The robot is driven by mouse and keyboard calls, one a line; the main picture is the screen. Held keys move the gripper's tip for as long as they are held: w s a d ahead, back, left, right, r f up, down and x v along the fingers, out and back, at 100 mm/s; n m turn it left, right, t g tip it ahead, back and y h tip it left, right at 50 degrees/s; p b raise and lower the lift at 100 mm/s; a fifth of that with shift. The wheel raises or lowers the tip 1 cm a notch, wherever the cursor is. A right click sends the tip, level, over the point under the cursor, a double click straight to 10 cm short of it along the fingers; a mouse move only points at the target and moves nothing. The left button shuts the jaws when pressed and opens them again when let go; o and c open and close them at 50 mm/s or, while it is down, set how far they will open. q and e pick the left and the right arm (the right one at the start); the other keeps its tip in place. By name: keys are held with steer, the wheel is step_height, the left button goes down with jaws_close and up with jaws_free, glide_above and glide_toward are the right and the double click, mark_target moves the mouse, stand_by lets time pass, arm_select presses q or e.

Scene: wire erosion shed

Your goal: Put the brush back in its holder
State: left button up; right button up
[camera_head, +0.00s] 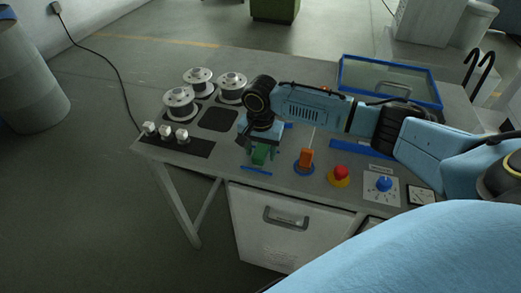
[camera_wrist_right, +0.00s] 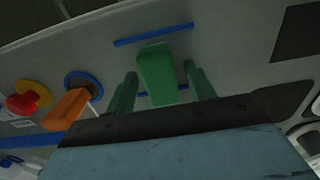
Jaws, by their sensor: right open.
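A green block-like piece (camera_wrist_right: 157,72) stands on the grey bench between two blue strips; it also shows in the head view (camera_head: 260,156). I cannot tell for sure whether it is the brush or its holder. My right gripper (camera_head: 258,147) is over it, pointing down. In the right wrist view my right gripper (camera_wrist_right: 162,88) is open, with one finger on each side of the green piece and a gap on both sides. An orange piece (camera_head: 306,158) with a thin upright rod stands at a blue ring (camera_head: 298,171), right of the gripper. My left gripper is out of view.
A red button on a yellow base (camera_head: 340,175) and a blue knob (camera_head: 384,184) sit further right. Several spools (camera_head: 181,103) and white cubes (camera_head: 165,131) stand at the left. A blue-rimmed glass-topped tray (camera_head: 345,85) lies behind my arm.

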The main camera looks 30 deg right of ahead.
mark_target(260, 150)
step_height(260, 150, up, 12)
steer(key=p, duration=0.1)
stand_by(0.5)
